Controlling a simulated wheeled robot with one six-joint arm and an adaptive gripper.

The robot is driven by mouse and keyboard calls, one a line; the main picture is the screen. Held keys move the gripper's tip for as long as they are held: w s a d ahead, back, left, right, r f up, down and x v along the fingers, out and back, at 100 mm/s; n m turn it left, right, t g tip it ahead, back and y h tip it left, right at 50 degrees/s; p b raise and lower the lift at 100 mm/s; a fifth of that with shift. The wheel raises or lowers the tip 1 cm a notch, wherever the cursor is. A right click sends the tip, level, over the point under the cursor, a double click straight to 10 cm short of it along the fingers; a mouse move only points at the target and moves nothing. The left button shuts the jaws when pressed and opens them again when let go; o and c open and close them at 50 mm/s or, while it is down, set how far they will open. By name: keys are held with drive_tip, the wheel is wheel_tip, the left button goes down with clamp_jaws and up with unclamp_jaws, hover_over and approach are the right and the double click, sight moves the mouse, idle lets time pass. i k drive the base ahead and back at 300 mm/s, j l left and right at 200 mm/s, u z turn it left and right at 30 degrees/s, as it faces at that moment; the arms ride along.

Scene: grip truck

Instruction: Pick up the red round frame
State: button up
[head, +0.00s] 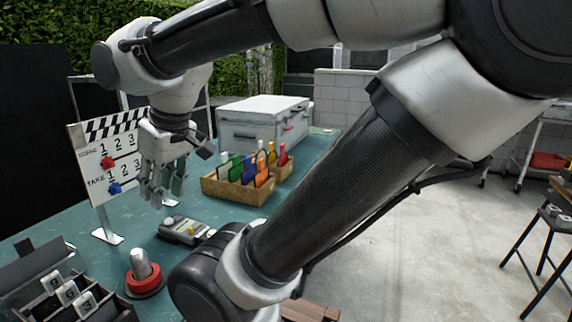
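No red round frame can be made out with certainty. A small red piece (283,157) stands upright in the right part of a wooden box (236,192) on the green table; its full outline is hidden. Green, blue and orange pieces stand beside it in the box. A red ring-shaped base (144,282) with a metal knob lies at the front of the table. My gripper (160,198) points down above the table, left of the wooden box and in front of the clapperboard. Its fingers overlap in this view, so whether they are apart is unclear.
A clapperboard (107,150) stands on the left. A grey case (262,123) sits behind the wooden box. A handheld device (186,231) lies in front of the box, and a dark tray with number blocks (68,294) is at lower left. My arm hides the table's right edge.

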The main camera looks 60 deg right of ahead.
sight(284, 158)
drive_tip(key=k+j+z, duration=0.1)
drive_tip(key=j+z, duration=0.25)
drive_tip(key=k+j+z, duration=0.1)
drive_tip(key=z, duration=0.25)
drive_tip(key=k+j+z, duration=0.15)
drive_tip(key=z, duration=0.2)
drive_tip(key=i+l+z, duration=0.1)
drive_tip(key=z, duration=0.65)
drive_tip(key=i+z, duration=0.1)
drive_tip(key=i, duration=0.15)
drive_tip(key=i+l, duration=0.6)
drive_tip(key=l, duration=0.15)
drive_tip(key=i+l, duration=0.55)
drive_tip(key=l, duration=0.15)
drive_tip(key=i+l+u, duration=0.2)
drive_tip(key=u, duration=0.2)
drive_tip(key=i+l+u, duration=0.1)
drive_tip(key=l+u, duration=0.3)
drive_tip(key=i+l+u, duration=0.1)
drive_tip(key=l+u, duration=0.15)
drive_tip(key=u, duration=0.35)
